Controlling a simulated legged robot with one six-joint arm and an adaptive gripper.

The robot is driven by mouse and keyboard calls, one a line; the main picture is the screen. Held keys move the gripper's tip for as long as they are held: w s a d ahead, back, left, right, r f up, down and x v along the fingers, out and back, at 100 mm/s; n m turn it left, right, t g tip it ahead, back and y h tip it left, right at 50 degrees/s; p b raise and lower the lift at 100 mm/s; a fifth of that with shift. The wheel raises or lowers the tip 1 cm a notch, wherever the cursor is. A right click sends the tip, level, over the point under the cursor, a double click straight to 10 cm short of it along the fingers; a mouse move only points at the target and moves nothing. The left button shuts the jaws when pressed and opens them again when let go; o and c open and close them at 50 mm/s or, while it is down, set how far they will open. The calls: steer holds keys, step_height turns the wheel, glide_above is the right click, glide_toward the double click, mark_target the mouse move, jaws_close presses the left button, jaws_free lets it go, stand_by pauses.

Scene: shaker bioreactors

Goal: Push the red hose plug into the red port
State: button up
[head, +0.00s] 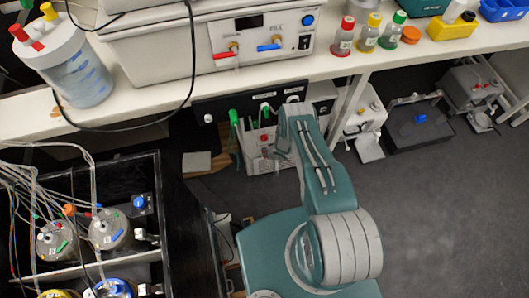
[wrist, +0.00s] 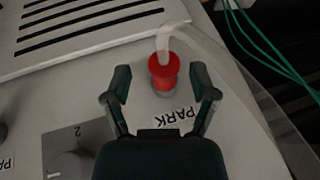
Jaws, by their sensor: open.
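The red hose plug (wrist: 164,72) is in the wrist view, seated on a light grey panel (wrist: 100,85) beside a "PARK" label. A clear hose rises from its top. My gripper (wrist: 161,92) is open, with one finger on each side of the plug and visible gaps between. In the head view my gripper is hidden behind my own arm. A small red spot (head: 264,138) shows there on a white unit (head: 258,158) under the bench; I cannot tell whether it is the plug. I cannot pick out the red port for certain in either view.
The panel has a vent grille (wrist: 85,22) and a knob (wrist: 72,165). Green tubes (wrist: 262,45) pass at upper right. In the head view, a bench (head: 345,68) overhangs the white unit. A dark crate (head: 155,185) with vessels and hoses stands left.

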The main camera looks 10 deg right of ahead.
steer(key=shift+d, duration=0.1)
steer(key=c, duration=0.4)
steer(key=shift+a, duration=0.45)
jaws_close()
steer(key=shift+s+d, duration=0.2)
steer(key=shift+s+a, duration=0.1)
steer(key=shift+s, duration=0.3)
steer(key=shift+s, duration=0.85)
steer(key=shift+s, duration=1.45)
